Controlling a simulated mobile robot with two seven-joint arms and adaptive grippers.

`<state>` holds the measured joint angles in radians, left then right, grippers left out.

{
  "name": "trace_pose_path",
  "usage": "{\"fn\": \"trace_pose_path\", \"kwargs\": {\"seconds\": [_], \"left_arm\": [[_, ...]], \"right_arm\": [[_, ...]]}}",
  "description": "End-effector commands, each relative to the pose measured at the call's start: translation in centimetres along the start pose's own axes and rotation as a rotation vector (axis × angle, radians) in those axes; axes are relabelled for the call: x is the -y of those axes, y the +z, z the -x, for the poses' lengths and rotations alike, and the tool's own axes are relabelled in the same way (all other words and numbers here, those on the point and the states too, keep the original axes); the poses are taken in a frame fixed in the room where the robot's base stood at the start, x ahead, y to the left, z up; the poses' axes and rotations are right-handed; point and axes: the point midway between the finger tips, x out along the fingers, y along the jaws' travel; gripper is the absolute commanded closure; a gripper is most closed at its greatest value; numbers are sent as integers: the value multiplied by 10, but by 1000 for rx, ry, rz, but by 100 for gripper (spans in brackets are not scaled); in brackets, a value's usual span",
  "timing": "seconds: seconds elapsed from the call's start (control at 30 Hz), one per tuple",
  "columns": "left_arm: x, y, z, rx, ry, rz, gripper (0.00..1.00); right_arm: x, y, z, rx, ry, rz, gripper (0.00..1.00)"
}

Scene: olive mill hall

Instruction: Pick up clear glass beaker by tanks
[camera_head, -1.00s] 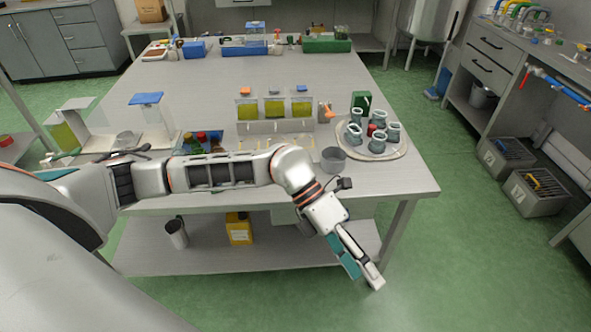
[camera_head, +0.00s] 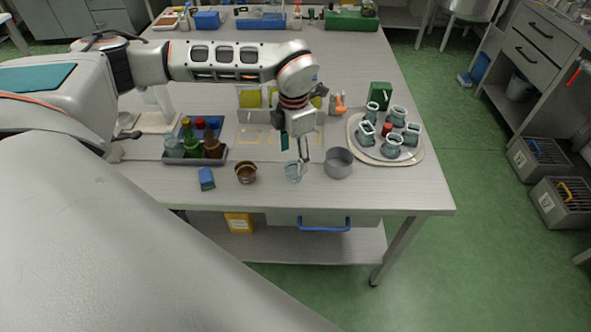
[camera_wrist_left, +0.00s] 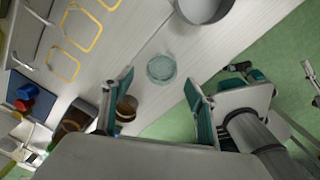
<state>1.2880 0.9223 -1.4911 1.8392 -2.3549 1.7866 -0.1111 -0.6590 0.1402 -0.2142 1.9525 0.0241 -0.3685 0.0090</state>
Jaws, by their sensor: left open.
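A small clear glass beaker (camera_head: 293,171) stands on the table near its front edge, between a brown metal cup and a grey pot. In the left wrist view the beaker (camera_wrist_left: 161,69) shows as a pale round rim ahead of the fingers. My left gripper (camera_head: 303,154) points down just above and beside the beaker. In the left wrist view my left gripper (camera_wrist_left: 158,97) has its fingers spread wide with nothing between them, and the beaker lies roughly in line with the gap. The olive-oil tanks (camera_head: 250,98) stand behind, partly hidden by my left arm.
The grey pot (camera_head: 338,163) stands close on the right of the beaker, and the brown cup (camera_head: 246,173) on the left. A blue block (camera_head: 206,179) and a tray of bottles (camera_head: 222,154) are further left. A round tray (camera_head: 417,156) with several glass jars is on the right.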

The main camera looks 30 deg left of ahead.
Motion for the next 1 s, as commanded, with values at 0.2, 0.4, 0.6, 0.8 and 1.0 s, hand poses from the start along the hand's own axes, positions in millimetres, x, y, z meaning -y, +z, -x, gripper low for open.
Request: {"fn": "trace_pose_path", "kwargs": {"seconds": [0.2, 0.4, 0.6, 0.8, 1.0], "left_arm": [[4, -1, -30, -3, -3, -1, 42], [3, 0, -48, 0, -2, -1, 42], [3, 0, -50, 0, -2, -1, 42], [3, 0, -49, 0, -2, -1, 84], [3, 0, -49, 1, -2, -1, 85]], "right_arm": [[-2, -8, 0, -10, 3, 1, 60], [-5, -19, -1, -29, 7, 2, 60], [-6, -20, -1, -30, 8, 2, 60], [-5, -17, -1, -26, 7, 2, 60], [-5, -12, -1, -18, 6, 2, 60]]}}
